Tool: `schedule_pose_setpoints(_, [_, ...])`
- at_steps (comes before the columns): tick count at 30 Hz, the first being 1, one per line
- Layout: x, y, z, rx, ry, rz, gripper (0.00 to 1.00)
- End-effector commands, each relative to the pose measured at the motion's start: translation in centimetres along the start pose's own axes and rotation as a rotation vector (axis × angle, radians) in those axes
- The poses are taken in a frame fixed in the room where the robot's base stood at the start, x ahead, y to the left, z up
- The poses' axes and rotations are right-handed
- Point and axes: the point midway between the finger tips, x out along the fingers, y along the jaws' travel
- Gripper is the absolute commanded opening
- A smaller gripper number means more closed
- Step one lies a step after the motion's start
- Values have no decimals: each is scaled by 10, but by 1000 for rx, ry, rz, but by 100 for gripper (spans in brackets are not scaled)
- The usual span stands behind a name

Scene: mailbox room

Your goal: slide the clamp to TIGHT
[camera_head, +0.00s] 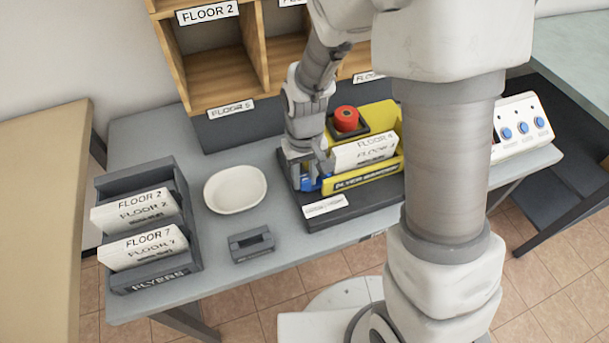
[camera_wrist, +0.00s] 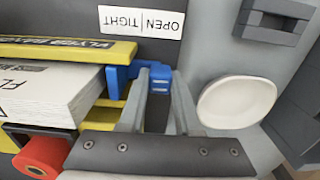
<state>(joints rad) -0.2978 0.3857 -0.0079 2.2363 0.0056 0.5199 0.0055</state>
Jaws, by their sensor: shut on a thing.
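The blue clamp (camera_wrist: 160,74) sits at the end of the yellow flyer bander (camera_wrist: 68,50), and it also shows in the head view (camera_head: 310,184). Its block reaches close to the stack of flyers. My gripper (camera_wrist: 158,85) has a finger on each side of the clamp's tab and is shut on it; it is at the bander's left end in the head view (camera_head: 308,172). The OPEN/TIGHT label (camera_wrist: 141,21) appears upside down in the wrist view, with TIGHT on the left and OPEN on the right. The clamp's exact setting is unclear.
A red button (camera_head: 346,119) stands behind the flyers (camera_head: 364,150). A white dish (camera_head: 235,189), a small grey holder (camera_head: 251,243) and a flyers rack (camera_head: 150,275) lie to the left. Wooden pigeonholes (camera_head: 215,65) stand behind. A control box (camera_head: 521,127) is at right.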

Motion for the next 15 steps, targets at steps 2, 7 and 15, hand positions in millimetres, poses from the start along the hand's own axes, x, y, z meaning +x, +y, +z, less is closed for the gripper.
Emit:
schedule_pose_setpoints(2, [0,0,0,0,1,0,0])
schedule_pose_setpoints(7, [-1,2,0,1,1,0,0])
schedule_pose_setpoints(15, [-1,17,0,0,1,0,0])
